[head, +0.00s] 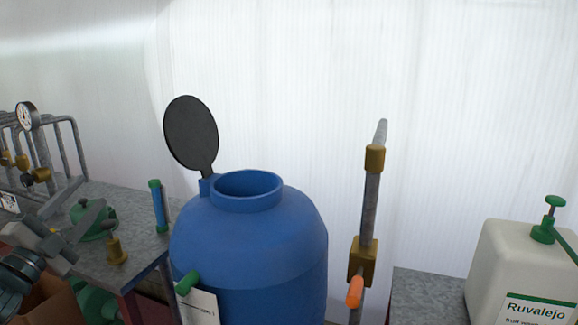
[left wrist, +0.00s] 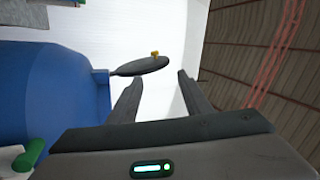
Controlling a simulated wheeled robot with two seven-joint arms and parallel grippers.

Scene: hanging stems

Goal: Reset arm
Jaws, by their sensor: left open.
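My left gripper (head: 88,197) is at the left of the head view, above the grey bench top. Its two fingers are spread apart. In the left wrist view the left gripper (left wrist: 160,77) shows both fingers apart with nothing between them. The black round lid of the blue tank appears beyond the fingertips there. My right gripper is in neither view.
An open blue tank (head: 250,245) stands in the middle, its black lid (head: 191,134) raised. The bench (head: 135,210) holds a green-capped blue tube (head: 158,207) and a pressure gauge (head: 27,116). A pipe with an orange-handled valve (head: 361,262) and a white container (head: 510,265) stand right.

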